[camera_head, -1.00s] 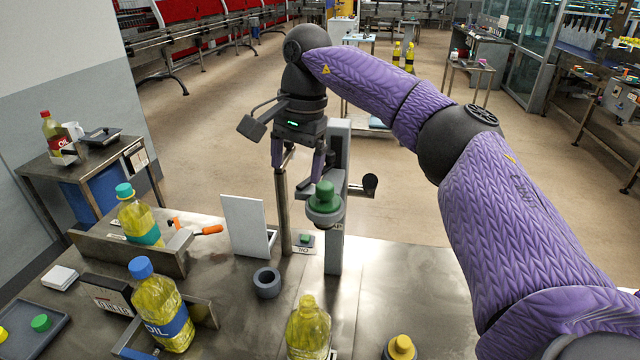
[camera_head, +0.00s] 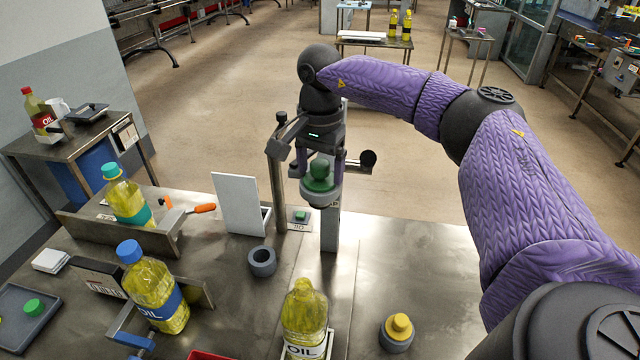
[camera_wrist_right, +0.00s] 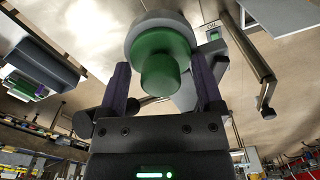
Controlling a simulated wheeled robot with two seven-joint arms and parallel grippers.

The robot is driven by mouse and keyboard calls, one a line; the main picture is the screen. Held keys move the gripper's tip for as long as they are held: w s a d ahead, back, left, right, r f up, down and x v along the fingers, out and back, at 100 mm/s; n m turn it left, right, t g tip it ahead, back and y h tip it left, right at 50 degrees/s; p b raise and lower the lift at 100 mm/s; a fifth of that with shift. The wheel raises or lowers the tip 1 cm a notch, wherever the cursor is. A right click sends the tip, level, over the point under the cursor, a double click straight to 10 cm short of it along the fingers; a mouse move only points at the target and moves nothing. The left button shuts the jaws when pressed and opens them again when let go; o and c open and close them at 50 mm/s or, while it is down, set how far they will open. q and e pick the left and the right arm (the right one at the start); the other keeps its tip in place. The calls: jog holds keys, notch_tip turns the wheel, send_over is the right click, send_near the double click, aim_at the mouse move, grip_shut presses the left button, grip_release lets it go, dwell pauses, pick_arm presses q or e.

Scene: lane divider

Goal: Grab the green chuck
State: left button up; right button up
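The green chuck (camera_head: 320,172) is a round green knob on a wider grey collar, held on the upright stand (camera_head: 330,228). My right gripper (camera_head: 321,178) is over it from above, with one purple finger on each side. In the right wrist view the chuck (camera_wrist_right: 160,68) sits between the fingertips of my right gripper (camera_wrist_right: 163,80). Gaps show between the green knob and both fingers, so the gripper is open. My left gripper is out of view.
A yellow-topped chuck (camera_head: 399,327) and a grey ring (camera_head: 262,262) are on the metal table (camera_head: 400,265). Oil bottles stand at the front (camera_head: 304,315) and left (camera_head: 155,290). A white panel (camera_head: 240,204) stands left of the stand. The table's right part is clear.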

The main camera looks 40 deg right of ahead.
grip_shut()
